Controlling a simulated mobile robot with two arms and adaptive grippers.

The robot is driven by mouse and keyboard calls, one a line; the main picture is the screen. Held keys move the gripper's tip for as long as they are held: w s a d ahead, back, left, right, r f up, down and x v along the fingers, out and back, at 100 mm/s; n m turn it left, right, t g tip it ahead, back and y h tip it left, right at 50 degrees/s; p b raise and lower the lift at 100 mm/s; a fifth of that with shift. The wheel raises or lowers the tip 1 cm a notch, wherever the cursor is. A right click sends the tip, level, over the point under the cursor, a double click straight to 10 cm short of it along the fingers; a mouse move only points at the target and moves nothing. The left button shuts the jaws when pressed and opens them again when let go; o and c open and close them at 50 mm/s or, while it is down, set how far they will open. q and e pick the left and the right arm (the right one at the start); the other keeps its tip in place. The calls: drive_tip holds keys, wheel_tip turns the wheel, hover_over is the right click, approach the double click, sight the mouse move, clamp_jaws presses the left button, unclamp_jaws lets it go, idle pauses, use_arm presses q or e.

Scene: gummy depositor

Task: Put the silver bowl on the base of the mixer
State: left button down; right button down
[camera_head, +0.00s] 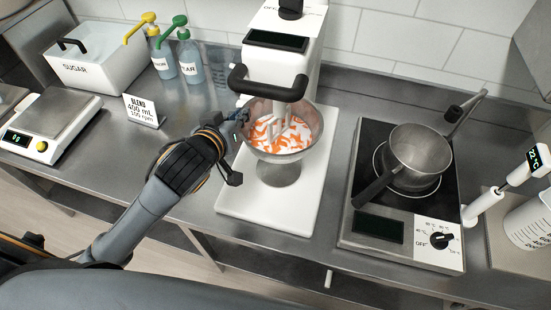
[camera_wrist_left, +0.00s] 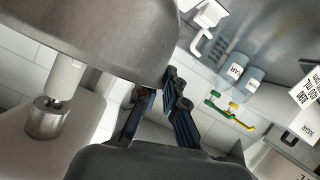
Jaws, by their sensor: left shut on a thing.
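The silver bowl (camera_head: 318,135) is under the head of the white mixer (camera_head: 272,70), with orange pieces and white matter inside. The mixer's pale beater reaches down into the bowl. The bowl's foot (camera_head: 280,174) is over the mixer's white base (camera_head: 272,215); I cannot tell whether it touches. My left gripper (camera_head: 240,120) is shut on the bowl's left rim. In the left wrist view, the bowl (camera_wrist_left: 90,45) fills the upper left, and the fingers of my left gripper (camera_wrist_left: 160,98) meet its edge. My right gripper is not in view.
A hot plate (camera_head: 372,190) with a saucepan (camera_head: 420,150) stands right of the mixer. A scale (camera_head: 48,125), a sugar bin (camera_head: 95,70), pump bottles (camera_head: 188,60) and a small sign (camera_head: 143,112) are to the left. The mixer's black handle (camera_head: 268,92) hangs just above the bowl.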

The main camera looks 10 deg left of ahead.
use_arm(q)
wheel_tip(320, 180, down, 10)
drive_tip(key=shift+r+p, duration=0.2)
drive_tip(key=shift+p, duration=0.15)
drive_tip(key=c, duration=1.5)
unclamp_jaws()
drive_tip(key=shift+f, duration=0.1)
drive_tip(key=shift+o, duration=0.2)
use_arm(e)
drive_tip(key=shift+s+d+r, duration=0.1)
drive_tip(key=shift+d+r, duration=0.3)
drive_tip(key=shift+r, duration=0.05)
